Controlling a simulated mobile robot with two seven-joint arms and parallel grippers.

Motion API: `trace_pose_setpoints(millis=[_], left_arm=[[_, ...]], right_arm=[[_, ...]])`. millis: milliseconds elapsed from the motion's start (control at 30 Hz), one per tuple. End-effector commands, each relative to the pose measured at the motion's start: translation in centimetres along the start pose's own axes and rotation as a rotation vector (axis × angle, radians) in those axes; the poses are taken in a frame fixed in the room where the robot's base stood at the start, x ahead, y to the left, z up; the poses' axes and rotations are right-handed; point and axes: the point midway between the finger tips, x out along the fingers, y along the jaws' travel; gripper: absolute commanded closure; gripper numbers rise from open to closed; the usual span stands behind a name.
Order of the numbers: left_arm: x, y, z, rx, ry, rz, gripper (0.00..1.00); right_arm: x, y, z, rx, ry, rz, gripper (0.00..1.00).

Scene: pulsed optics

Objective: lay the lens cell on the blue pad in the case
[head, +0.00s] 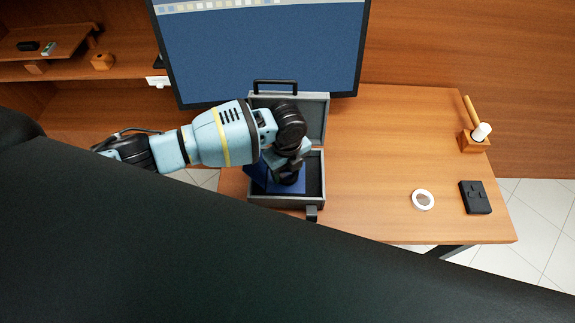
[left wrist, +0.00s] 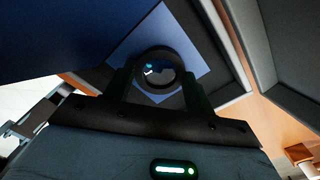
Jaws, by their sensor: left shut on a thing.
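The open grey case (head: 316,195) stands on the desk, its lid raised at the back. The blue pad (head: 262,181) shows inside it, partly covered by my left gripper (head: 290,178), which points down into the case. In the left wrist view the lens cell (left wrist: 144,59), a dark round ring with shiny glass, is between the two fingers of my left gripper (left wrist: 158,85). My left gripper is shut on it. The blue pad (left wrist: 198,62) lies behind the ring; I cannot tell whether they touch. In the head view the gripper hides the lens cell. My right gripper is not in view.
A monitor (head: 270,45) stands behind the case. A white ring (head: 423,199), a black box (head: 475,197) and a wooden holder (head: 473,141) are on the right of the desk (head: 375,150). The desk between the case and the white ring is clear.

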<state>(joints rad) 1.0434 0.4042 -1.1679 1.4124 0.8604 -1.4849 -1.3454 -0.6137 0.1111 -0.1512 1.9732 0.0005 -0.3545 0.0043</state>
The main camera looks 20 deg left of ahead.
Motion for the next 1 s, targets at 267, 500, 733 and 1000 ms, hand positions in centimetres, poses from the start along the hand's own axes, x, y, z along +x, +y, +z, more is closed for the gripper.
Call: trace_pose_setpoints(millis=[267, 500, 733, 1000], left_arm=[[-0.10, -0.05, 0.02, 0.000, -0.001, -0.002, 0.69], [0.01, -0.03, 0.02, 0.000, -0.001, -0.001, 0.69], [0.32, -0.03, 0.01, 0.000, 0.000, -0.001, 0.69], [0.64, -0.03, 0.01, 0.000, 0.000, -0.001, 0.44]], right_arm=[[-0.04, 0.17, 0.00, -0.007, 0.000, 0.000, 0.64], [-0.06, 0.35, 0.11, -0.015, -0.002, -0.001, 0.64], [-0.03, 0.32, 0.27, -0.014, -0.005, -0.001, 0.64], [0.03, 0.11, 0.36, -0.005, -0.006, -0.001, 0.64]])
